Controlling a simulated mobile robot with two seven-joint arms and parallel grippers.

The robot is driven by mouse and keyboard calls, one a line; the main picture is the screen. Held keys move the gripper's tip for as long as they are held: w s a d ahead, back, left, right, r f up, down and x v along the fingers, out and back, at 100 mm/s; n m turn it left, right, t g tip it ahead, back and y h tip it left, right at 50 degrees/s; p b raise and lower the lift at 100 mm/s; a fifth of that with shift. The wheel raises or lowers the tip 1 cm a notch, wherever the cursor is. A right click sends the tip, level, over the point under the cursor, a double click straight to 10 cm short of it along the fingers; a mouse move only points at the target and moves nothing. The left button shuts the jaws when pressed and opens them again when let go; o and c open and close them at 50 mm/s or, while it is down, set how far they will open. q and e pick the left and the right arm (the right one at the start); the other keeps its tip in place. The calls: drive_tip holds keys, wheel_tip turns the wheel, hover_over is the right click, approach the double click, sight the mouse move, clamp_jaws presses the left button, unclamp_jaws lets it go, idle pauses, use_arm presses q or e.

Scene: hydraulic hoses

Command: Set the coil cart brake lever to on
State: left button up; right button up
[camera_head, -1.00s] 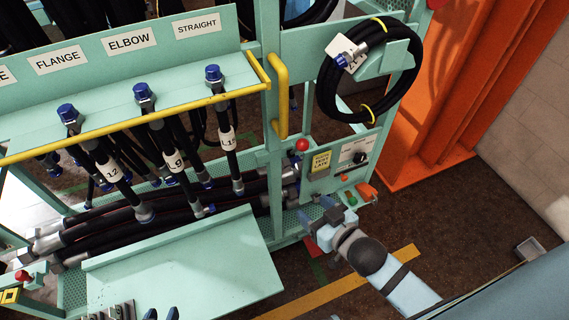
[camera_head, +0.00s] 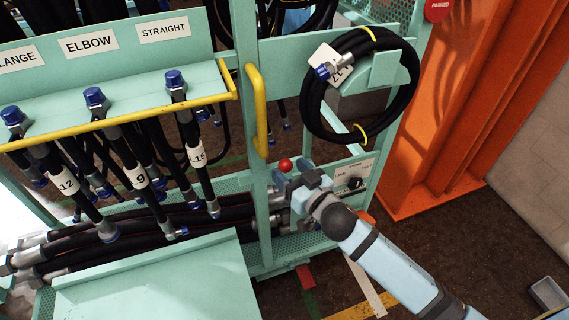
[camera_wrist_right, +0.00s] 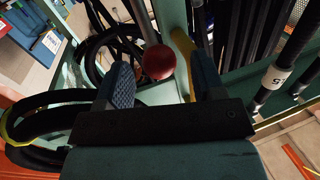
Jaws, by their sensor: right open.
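The brake lever shows as a red ball knob (camera_head: 285,164) at the lower right of the teal coil cart, beside the post with the yellow handle. My right gripper (camera_head: 290,182) is open, just below and in front of the knob in the head view. In the right wrist view the red knob (camera_wrist_right: 158,62) lies between the two open fingers (camera_wrist_right: 163,85), near their tips. I cannot tell whether either finger touches it. The lever's lower part is hidden by the gripper. My left gripper does not show.
A yellow handle (camera_head: 258,110) stands upright just left of the knob. A coiled black hose (camera_head: 318,125) hangs above right. An orange column (camera_head: 445,120) stands farther right.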

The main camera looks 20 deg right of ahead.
drive_tip(key=shift+x, duration=1.1)
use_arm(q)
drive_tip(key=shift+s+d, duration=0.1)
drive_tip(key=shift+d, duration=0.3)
use_arm(e)
drive_tip(key=shift+w, duration=0.3)
drive_tip(key=shift+c, duration=0.3)
